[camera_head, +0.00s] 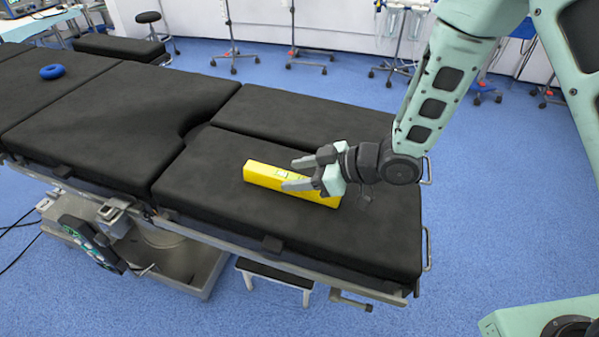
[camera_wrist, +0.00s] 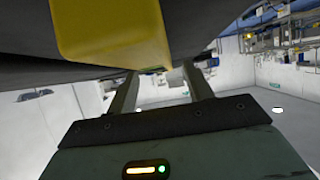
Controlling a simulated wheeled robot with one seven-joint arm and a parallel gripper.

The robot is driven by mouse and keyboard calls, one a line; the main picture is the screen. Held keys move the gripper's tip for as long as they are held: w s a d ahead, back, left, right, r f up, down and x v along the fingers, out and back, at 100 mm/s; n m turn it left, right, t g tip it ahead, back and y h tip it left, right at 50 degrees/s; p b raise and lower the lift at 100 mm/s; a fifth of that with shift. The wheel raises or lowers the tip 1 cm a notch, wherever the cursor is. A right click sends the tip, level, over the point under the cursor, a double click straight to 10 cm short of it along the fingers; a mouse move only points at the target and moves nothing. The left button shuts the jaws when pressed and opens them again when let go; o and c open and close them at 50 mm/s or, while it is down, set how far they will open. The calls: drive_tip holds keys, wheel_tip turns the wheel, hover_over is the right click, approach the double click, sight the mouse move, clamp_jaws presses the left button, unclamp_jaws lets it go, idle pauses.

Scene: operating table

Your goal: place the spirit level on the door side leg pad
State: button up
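The yellow spirit level (camera_head: 262,175) lies flat on the nearer leg pad (camera_head: 215,190) of the black operating table. Its right part is partly hidden behind my gripper (camera_head: 289,175). The fingers are spread apart, pointing left over the level. In the wrist view the end of the spirit level (camera_wrist: 108,35) fills the top, beside the fingers of my gripper (camera_wrist: 160,74). No part of it is visibly clamped between them. The other leg pad (camera_head: 300,125) lies farther back and is bare. No door shows, so I cannot tell which pad is door side.
A blue ring cushion (camera_head: 52,71) lies on the table's far left section. A metal side rail (camera_head: 240,245) runs along the near edge. A small step stool (camera_head: 273,277) stands below. Wheeled stands (camera_head: 233,50) line the back wall.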

drive_tip(key=shift+r, duration=0.25)
drive_tip(key=s+d+r+m+t+h+p, duration=0.15)
drive_tip(key=d+r+h, duration=0.25)
drive_tip(key=d+r, duration=0.45)
drive_tip(key=s+d+r+m+g+h, duration=0.1)
drive_tip(key=s+r+m+g+h, duration=0.1)
drive_tip(key=s, duration=0.9)
drive_tip(key=s+d+r+m+g+h, duration=0.2)
drive_tip(key=s+r+m+g+h, duration=0.1)
drive_tip(key=s, duration=0.8)
drive_tip(key=shift+s+g+h, duration=0.3)
drive_tip(key=shift+g+h, duration=0.15)
drive_tip(key=shift+h, duration=0.75)
